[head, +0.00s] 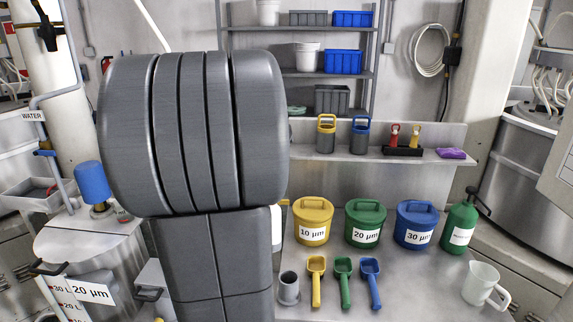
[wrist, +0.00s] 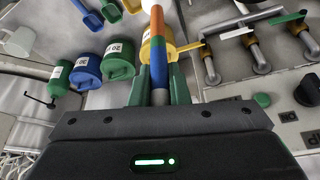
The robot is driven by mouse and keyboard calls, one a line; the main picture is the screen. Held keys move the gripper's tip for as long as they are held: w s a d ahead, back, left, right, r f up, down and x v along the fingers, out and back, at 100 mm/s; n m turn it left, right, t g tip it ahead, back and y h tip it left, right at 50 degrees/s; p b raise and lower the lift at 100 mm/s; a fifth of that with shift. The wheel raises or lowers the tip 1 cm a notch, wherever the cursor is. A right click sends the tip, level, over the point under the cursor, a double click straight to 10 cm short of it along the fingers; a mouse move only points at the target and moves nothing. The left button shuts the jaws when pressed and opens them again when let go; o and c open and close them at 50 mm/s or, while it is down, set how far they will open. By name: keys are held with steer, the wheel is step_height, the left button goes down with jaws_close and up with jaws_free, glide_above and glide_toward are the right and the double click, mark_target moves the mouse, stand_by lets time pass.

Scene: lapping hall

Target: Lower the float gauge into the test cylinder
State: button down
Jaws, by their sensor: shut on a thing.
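In the wrist view my gripper (wrist: 159,92) is shut, its green fingers on either side of the float gauge (wrist: 158,62). The gauge is a slim rod with orange, green and blue bands, its far end reaching the picture's top edge. In the head view my own arm hides the gripper and gauge. A small grey open-topped cylinder (head: 289,288), which looks like the test cylinder, stands upright on the steel bench, just right of my arm. I cannot make it out in the wrist view, nor tell the gap between it and the gauge.
Yellow (head: 312,222), green (head: 365,225) and blue (head: 415,226) lidded tubs stand behind yellow, green and blue scoops (head: 370,285). A green bottle (head: 461,222) and white jug (head: 484,285) are at right. Pipes with valves (wrist: 210,70) show in the wrist view. Bench between scoops and jug is clear.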

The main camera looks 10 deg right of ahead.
steer(key=w+a+f+b, duration=0.1)
steer(key=w+a+f, duration=0.1)
steer(key=a, duration=0.4)
steer(key=w+a+f+b, duration=0.1)
steer(key=w+a+f, duration=0.2)
steer(key=a, duration=0.3)
steer(key=shift+f+b, duration=0.35)
steer(key=shift+f, duration=0.15)
steer(key=shift+w+d, duration=0.15)
steer(key=shift+w, duration=0.1)
steer(key=shift+w+d, duration=0.15)
steer(key=shift+f, duration=0.1)
